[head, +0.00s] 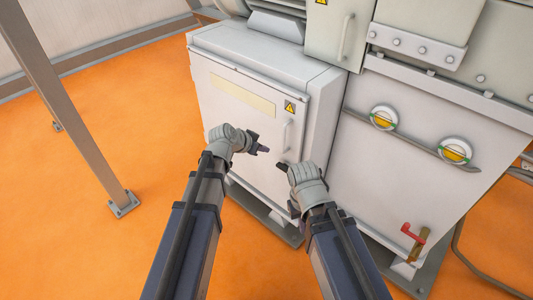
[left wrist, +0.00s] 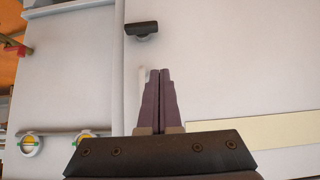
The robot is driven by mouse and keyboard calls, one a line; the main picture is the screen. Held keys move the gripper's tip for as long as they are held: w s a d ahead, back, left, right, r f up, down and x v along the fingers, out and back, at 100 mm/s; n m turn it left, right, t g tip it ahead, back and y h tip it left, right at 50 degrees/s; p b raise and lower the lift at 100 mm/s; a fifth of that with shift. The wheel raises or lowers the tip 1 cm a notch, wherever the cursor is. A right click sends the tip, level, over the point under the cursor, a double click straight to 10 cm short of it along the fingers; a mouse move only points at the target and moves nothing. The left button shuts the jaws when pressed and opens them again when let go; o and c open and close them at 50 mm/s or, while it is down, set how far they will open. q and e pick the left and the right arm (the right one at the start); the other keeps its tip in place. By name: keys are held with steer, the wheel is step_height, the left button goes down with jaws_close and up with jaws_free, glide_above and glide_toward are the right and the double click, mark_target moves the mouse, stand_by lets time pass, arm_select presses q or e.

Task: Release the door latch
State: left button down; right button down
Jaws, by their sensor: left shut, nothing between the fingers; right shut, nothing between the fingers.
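The door (head: 235,125) of the pale grey cabinet is closed, with a light vertical handle (head: 286,135) near its right edge. In the left wrist view a small dark latch (left wrist: 141,28) sits on the door, in line with the handle and near the door edge. My left gripper (head: 264,149) is shut and empty, in front of the door. Its closed fingers (left wrist: 159,72) point at the door near the handle and do not reach the latch in that picture. My right gripper (head: 283,167) is shut and empty, to the lower right of the left one; it hides or merges with the latch area.
A large grey machine housing (head: 360,165) with two round gauges (head: 384,118) stands right of the cabinet. A red lever (head: 412,233) is low on it. A grey post (head: 80,100) stands at the left. The orange floor (head: 90,245) is clear at lower left.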

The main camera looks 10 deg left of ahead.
arm_select(q)
steer(key=b+x, duration=0.6)
steer(key=x, duration=0.3)
steer(key=shift+f, duration=0.2)
step_height(320, 180, down, 3)
steer(key=b, duration=0.3)
steer(key=shift+w, duration=0.1)
steer(key=shift+f+b, duration=0.4)
steer(key=shift+b, duration=0.15)
steer(key=shift+w+a+f+n+g+h, duration=0.2)
steer(key=shift+n+g+h, duration=0.1)
steer(key=shift+h, duration=0.1)
step_height(320, 180, down, 6)
steer(key=n+g+h+b, duration=0.2)
steer(key=h+b, duration=0.3)
steer(key=b, duration=0.6)
steer(key=shift+f+n+g+h+b, duration=0.3)
steer(key=shift+n+g+b, duration=0.1)
steer(key=shift+n, duration=0.3)
